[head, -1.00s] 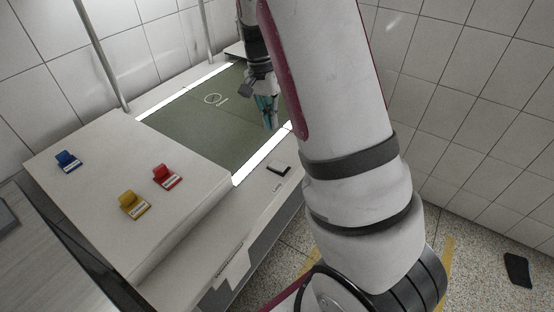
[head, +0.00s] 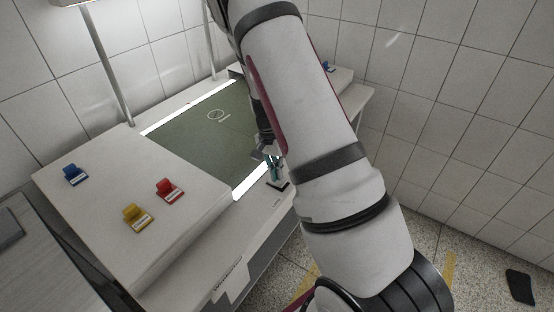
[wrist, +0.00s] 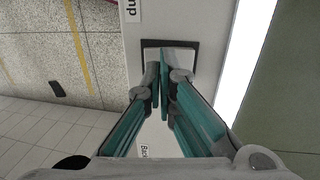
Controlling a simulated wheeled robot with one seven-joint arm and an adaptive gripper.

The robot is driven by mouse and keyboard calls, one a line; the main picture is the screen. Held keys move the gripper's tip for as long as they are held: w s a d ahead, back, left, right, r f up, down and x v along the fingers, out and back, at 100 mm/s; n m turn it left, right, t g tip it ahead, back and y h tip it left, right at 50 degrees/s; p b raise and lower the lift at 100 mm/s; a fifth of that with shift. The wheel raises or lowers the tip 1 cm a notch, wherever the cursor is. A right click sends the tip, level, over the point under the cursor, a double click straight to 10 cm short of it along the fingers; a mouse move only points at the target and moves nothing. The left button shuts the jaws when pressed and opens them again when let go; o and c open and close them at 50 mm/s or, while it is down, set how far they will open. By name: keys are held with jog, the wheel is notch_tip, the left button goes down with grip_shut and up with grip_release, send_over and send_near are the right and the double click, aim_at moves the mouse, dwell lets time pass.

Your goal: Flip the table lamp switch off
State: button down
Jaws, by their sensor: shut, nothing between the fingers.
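The switch (wrist: 185,52), a pale rocker in a dark square frame, sits on the white table edge in the wrist view. It also shows in the head view (head: 286,186), partly hidden by my gripper. My gripper (wrist: 160,60) is shut and empty, its teal fingertips over the switch. I cannot tell whether they touch the rocker. In the head view my gripper (head: 276,180) points down at the switch. A bright lamp head (head: 70,2) shows at the top left edge, cut off by the frame.
A green mat (head: 190,125) with bright white strips lies on the table. Blue (head: 75,175), red (head: 169,190) and yellow (head: 138,217) clips stand on a raised white box (head: 105,190) at the left. A dark object (head: 519,286) lies on the floor at right.

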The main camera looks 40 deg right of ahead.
jog(key=shift+s+f, duration=0.1)
jog(key=shift+f, duration=0.5)
jog(key=shift+s+d+f+p, duration=0.1)
jog(key=shift+s+f+p, duration=0.05)
jog(key=shift+f+p, duration=0.15)
jog(key=shift+w, duration=0.2)
